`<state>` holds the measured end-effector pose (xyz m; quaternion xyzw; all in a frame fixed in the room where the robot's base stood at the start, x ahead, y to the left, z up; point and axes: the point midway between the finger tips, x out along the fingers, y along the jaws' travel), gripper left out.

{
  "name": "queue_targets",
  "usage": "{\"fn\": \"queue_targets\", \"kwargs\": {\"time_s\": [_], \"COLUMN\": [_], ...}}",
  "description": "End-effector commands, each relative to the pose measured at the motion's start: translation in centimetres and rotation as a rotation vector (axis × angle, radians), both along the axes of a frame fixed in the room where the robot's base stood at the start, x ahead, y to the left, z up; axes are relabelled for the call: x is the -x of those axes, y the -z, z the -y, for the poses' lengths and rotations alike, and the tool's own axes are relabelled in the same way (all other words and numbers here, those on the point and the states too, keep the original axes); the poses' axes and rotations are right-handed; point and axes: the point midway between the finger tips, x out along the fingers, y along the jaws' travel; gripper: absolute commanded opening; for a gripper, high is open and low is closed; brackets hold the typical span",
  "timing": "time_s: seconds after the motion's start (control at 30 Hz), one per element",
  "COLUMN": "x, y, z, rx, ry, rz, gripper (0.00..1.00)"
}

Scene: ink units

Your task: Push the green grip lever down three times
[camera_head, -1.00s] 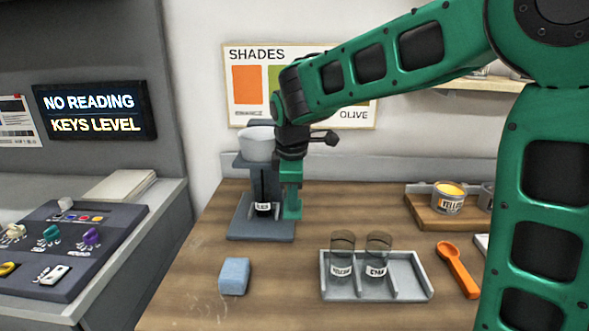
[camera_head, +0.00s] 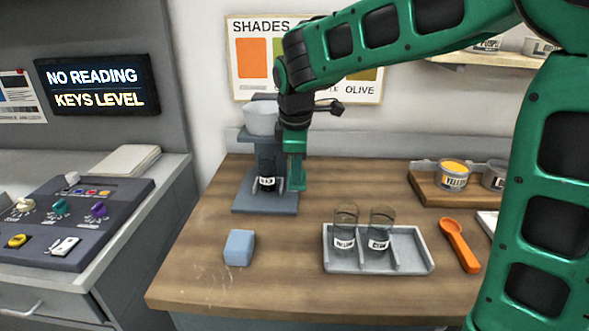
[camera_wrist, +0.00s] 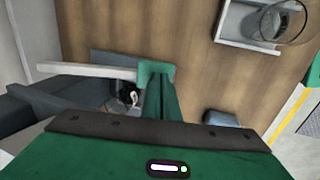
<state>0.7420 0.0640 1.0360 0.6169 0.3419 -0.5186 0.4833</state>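The ink dispenser (camera_head: 264,207) stands on the wooden counter, a white bowl (camera_head: 261,119) on top and a dark labelled jar (camera_head: 266,163) in it. My green gripper (camera_head: 296,187) points down close at its right side. In the wrist view a pale bar (camera_wrist: 95,71) ends in a green block, which appears to be the green grip lever (camera_wrist: 146,71). My narrow green fingers (camera_wrist: 158,78) reach to this block and look pressed together. Whether they touch it or stand just above it is unclear. In the head view my gripper hides the grip.
A grey tray (camera_head: 410,266) with two labelled jars, a blue block (camera_head: 239,247) and an orange spoon (camera_head: 459,245) lie on the counter. A control panel (camera_head: 110,227) with coloured levers stands left. The sign (camera_head: 97,88) reads "NO READING KEYS LEVEL". Paint cans sit on a board (camera_head: 432,188).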

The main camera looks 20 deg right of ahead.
Motion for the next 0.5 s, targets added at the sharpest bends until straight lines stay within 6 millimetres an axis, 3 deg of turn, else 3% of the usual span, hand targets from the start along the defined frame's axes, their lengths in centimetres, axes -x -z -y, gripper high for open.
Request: {"fn": "queue_targets", "kwargs": {"time_s": [0.03,0.2,0.5], "x": [0.4,1.9,4.1], "y": [-1.4,-5.0,-9.7], "z": [-0.2,-0.7,-1.5], "rx": [-0.005,-0.007,-0.006], "ry": [-0.002,0.0,-0.001], "rz": [0.012,0.02,0.022], "gripper": [0.0,0.0,0.0]}}
